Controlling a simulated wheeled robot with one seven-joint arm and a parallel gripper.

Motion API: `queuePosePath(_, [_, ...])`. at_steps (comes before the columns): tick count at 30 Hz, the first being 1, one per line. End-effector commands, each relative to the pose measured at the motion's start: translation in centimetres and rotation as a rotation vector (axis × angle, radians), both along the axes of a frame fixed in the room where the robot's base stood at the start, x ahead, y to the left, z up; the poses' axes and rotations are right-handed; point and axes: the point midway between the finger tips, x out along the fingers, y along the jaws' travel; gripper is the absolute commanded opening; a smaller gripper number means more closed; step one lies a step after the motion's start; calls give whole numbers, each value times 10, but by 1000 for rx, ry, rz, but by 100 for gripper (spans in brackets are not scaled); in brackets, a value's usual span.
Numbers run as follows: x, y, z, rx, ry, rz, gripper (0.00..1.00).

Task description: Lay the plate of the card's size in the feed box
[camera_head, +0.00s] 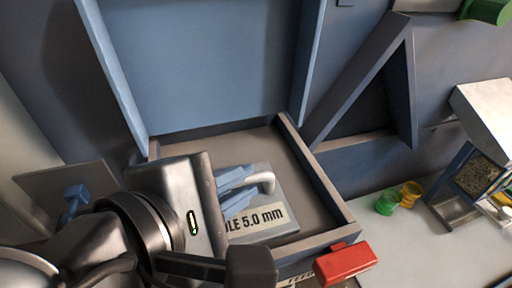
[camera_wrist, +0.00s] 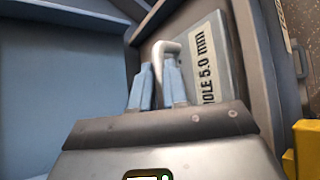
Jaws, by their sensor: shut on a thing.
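The grey plate (camera_head: 275,196) has a label whose visible part reads "OLE 5.0 mm" and a pale bent handle (camera_head: 265,181). My gripper (camera_head: 238,190) is shut on this handle, with its blue fingers on either side of it. The plate appears within the walls of the feed box (camera_head: 316,185), towards its front. I cannot tell whether it rests flat on the floor. In the wrist view the plate (camera_wrist: 208,60) and handle (camera_wrist: 166,48) show beyond my fingers (camera_wrist: 160,85). My wrist hides the plate's left part. No size card is readable.
A blue chute (camera_head: 210,65) rises behind the box. A red block (camera_head: 343,263) sits at its front right corner. A grey panel with a blue knob (camera_head: 75,195) is at left. Green and yellow rings (camera_head: 400,196) and a small hopper device (camera_head: 475,170) stand on the right bench.

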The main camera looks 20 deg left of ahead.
Motion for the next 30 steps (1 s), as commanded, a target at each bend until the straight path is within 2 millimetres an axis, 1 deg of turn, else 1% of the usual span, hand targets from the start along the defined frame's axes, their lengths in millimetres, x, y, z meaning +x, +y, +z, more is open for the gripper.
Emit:
queuePosePath(2, [0,0,-1,-1,-1,0,0])
queuePosePath(3, [0,0,-2,-1,0,0,18])
queuePosePath(10, [0,0,-2,-1,0,0,40])
queuePosePath(20, [-2,1,2,1,-1,1,40])
queuePosePath(23, [-12,4,7,1,-1,4,40])
queuePosePath(26, [-28,8,15,2,-1,4,40])
queuePosePath(30, [-55,15,29,2,-1,4,40])
